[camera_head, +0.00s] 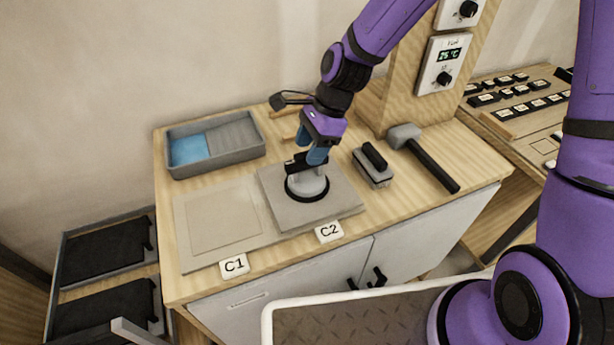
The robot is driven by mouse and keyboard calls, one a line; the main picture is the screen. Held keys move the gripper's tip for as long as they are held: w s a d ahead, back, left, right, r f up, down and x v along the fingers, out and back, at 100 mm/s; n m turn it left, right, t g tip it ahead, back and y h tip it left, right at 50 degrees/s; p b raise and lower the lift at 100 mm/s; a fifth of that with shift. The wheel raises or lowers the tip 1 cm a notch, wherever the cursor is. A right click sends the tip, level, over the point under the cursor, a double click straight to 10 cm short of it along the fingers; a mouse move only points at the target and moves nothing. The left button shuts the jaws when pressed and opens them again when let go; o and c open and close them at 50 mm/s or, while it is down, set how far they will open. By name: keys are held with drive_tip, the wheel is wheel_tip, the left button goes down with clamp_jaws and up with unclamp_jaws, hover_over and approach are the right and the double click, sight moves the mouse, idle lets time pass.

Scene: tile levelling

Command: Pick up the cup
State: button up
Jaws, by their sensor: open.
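The cup (308,188) is a grey suction cup with a black rim and a raised handle. It sits on the grey square tile (342,199) behind the C2 label. My gripper (305,164) is right above the cup, pointing down, with its fingers at the cup's handle. It is open; whether the fingers touch the handle I cannot tell. The gripper hides part of the handle.
A grey tray (236,158) with blue water stands at the back left. A brush (373,170) and a mallet (432,163) lie to the right of the tile. The recessed C1 area (222,217) is clear. A wooden post (405,90) rises behind.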

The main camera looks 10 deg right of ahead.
drive_tip(key=shift+x, duration=2.25)
drive_tip(key=shift+c, duration=0.2)
clamp_jaws()
